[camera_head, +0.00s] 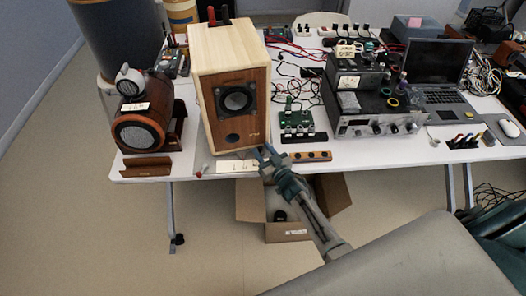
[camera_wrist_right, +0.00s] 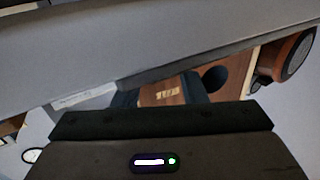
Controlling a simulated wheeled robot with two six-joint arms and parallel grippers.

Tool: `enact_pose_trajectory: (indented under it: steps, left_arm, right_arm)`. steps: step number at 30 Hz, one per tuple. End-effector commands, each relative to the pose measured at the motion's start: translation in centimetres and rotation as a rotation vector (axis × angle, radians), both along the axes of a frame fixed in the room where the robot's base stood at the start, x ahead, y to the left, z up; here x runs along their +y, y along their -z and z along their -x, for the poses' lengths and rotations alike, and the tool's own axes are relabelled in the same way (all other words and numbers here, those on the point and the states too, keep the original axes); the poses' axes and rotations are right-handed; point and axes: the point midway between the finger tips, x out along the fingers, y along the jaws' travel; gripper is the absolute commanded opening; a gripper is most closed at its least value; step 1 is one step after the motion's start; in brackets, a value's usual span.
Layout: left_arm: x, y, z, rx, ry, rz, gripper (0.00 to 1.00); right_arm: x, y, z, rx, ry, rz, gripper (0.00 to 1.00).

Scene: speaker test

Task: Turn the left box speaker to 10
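The box speaker (camera_head: 230,85) stands near the table's front edge, left of centre in the head view. It has a pale wood case and a dark brown front with a black cone and a small round port. The wrist view shows part of its brown front (camera_wrist_right: 180,90), with the port and a light marking. My right gripper (camera_head: 265,155) is just in front of the speaker's lower right corner. Its fingers are apart with the brown front visible between them in the wrist view; contact cannot be told. My left gripper is not in view.
A round brown speaker (camera_head: 143,122) stands to the left. A white card (camera_head: 237,166) lies before the box speaker. A knobbed wooden strip (camera_head: 311,156), green circuit board (camera_head: 296,117) and stacked electronics (camera_head: 376,125) are to the right. An open carton (camera_head: 285,233) sits below the table edge.

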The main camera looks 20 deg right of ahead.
Motion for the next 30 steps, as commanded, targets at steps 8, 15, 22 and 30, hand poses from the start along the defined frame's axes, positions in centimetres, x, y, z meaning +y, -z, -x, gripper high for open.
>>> enact_pose_trajectory:
  steps: [8,15,22,30]
  left_arm:
    - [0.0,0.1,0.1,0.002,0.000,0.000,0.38]
    - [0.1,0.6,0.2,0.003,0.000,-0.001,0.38]
    - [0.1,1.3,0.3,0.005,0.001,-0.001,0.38]
    - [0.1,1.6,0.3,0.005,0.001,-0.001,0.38]
  right_arm:
    - [-0.1,0.1,0.7,0.002,0.000,0.000,0.38]
    - [-0.8,0.3,4.7,0.003,0.000,0.002,0.38]
    - [-1.5,0.2,8.7,0.001,-0.001,0.001,0.38]
    - [-1.8,0.0,10.6,0.000,0.000,-0.001,0.38]
